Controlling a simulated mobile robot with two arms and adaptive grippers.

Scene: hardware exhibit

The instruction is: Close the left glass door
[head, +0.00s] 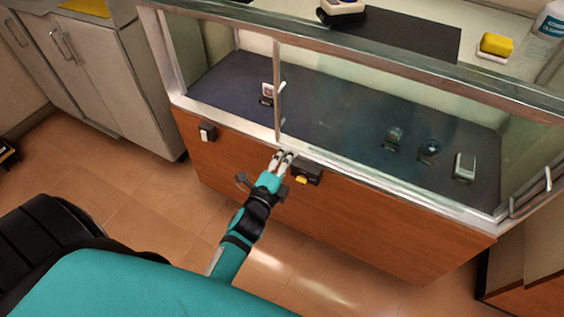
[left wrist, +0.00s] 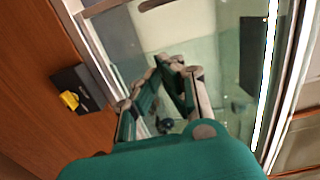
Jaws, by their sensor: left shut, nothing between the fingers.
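The glass-fronted display case has a metal-framed left glass door, whose upright edge (head: 277,75) stands part way along the front, with a pale handle (head: 283,92) on it. Left of that edge the front looks uncovered; greenish glass (head: 350,95) spans the part to the right. My left gripper (head: 282,156) is shut and empty, low in front of the case's bottom rail, just right of the door edge's foot. In the left wrist view its fingers (left wrist: 178,66) point toward greenish glass; contact cannot be told. My right gripper is not in view.
A black box with a yellow part (head: 305,172) is on the wooden front beside my gripper, and a small lock-like item (head: 207,131) is further left. Another handle (head: 530,196) is at the far right. Small items stand inside the case. Tiled floor (head: 130,190) is clear at left.

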